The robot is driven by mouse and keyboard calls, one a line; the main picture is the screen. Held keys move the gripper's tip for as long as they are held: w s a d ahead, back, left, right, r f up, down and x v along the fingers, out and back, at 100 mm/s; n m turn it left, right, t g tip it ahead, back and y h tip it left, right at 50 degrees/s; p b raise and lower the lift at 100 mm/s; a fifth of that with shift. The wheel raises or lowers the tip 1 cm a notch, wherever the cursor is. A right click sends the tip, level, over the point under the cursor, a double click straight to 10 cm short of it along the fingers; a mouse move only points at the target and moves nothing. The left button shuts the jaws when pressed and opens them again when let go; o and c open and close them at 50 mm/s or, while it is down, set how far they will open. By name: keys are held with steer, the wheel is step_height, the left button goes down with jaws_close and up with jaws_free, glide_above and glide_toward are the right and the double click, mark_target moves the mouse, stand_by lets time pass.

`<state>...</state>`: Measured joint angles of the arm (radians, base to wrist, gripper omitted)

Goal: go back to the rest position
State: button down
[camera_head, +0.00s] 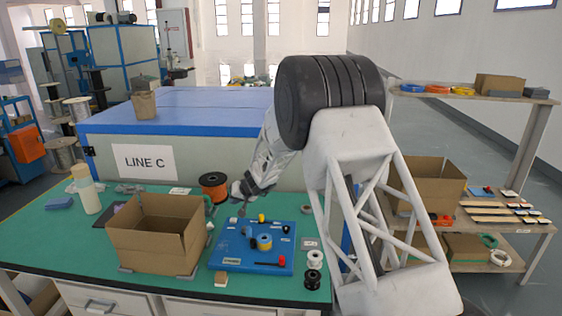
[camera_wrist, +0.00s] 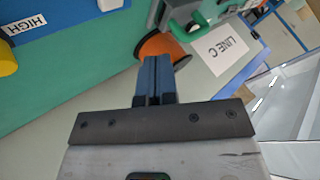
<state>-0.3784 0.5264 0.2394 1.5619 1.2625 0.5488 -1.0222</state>
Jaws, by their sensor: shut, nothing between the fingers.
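My gripper (camera_head: 241,207) is above the green workbench (camera_head: 55,228), just behind the blue board (camera_head: 228,262) and to the right of the orange spool (camera_head: 214,184). In the wrist view its two blue fingers (camera_wrist: 155,66) are together and hold nothing. The orange spool (camera_wrist: 163,47) shows just beyond the fingertips there. A corner of the board with a HIGH label (camera_wrist: 27,24) shows at the upper left of the wrist view.
An open cardboard box (camera_head: 150,245) stands left of the board. A white bottle (camera_head: 87,190) stands at the bench's left. Small white and black spools (camera_head: 313,259) sit at the right front. The LINE C machine (camera_head: 200,110) rises behind the bench; a wooden shelf (camera_head: 500,224) stands at the right.

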steer(key=s+d+r+m+h, duration=0.1)
steer(key=s+d+r+h, duration=0.1)
steer(key=s+d+r, duration=2.2)
steer(key=s+d+m+h, duration=0.1)
steer(key=s+d+h, duration=0.1)
steer(key=s+d, duration=0.5)
steer(key=s+d+m+h, duration=0.1)
steer(key=s+d, duration=0.6)
steer(key=s, duration=1.1)
steer(key=s+d+m+g+h, duration=0.1)
steer(key=s+d+h, duration=0.2)
steer(key=s+d, duration=0.5)
steer(key=s+f, duration=0.1)
steer(key=s, duration=0.3)
steer(key=shift+s, duration=0.4)
